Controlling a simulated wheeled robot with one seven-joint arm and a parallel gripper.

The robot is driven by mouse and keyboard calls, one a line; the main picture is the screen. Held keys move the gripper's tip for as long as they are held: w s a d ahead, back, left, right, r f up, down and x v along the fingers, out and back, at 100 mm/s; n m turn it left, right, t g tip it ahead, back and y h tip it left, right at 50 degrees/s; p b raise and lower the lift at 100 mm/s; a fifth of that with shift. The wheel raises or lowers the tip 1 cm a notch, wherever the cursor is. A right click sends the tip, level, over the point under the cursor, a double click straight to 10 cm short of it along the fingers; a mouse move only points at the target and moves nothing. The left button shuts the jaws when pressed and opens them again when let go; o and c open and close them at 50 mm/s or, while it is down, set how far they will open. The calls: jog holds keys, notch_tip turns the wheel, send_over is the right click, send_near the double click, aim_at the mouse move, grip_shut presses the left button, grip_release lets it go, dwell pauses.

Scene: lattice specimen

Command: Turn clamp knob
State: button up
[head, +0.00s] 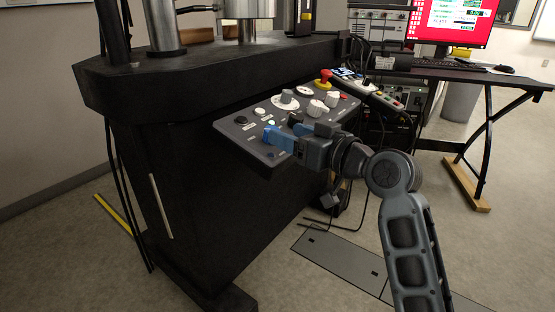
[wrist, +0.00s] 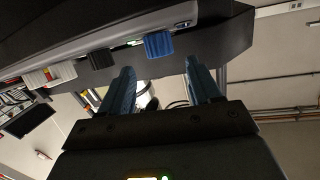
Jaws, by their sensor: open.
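The sloped control panel (head: 240,128) on the black machine carries several knobs and buttons; its labels are too small to read. My gripper (head: 276,139) is at the panel's near front edge. In the wrist view, my gripper (wrist: 160,66) has its two blue fingers apart, with nothing between them. A blue knob (wrist: 159,44) is just beyond the fingertips, roughly in line with the gap. A black knob (wrist: 102,59) and white knobs (wrist: 38,78) are to its left. In the head view, the gripper hides part of the panel's front, and I cannot clearly separate the blue knob from the blue fingers.
A red emergency button (head: 326,76) stands at the panel's far end. White knobs (head: 317,107) and a grey knob (head: 288,99) stand up from the panel. The black machine body (head: 200,190) is below and to the left. Open floor (head: 300,285) is in front.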

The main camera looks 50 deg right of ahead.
jog(key=shift+t, duration=0.3)
jog(key=w+b, duration=0.1)
jog(key=w, duration=0.1)
jog(key=w+b, duration=0.1)
jog(key=w, duration=0.1)
jog(key=w+f+b, duration=0.1)
jog(key=w, duration=0.1)
jog(key=shift+d, duration=0.3)
jog(key=c, duration=1)
jog(key=shift+o, duration=0.2)
jog(key=shift+r, duration=0.1)
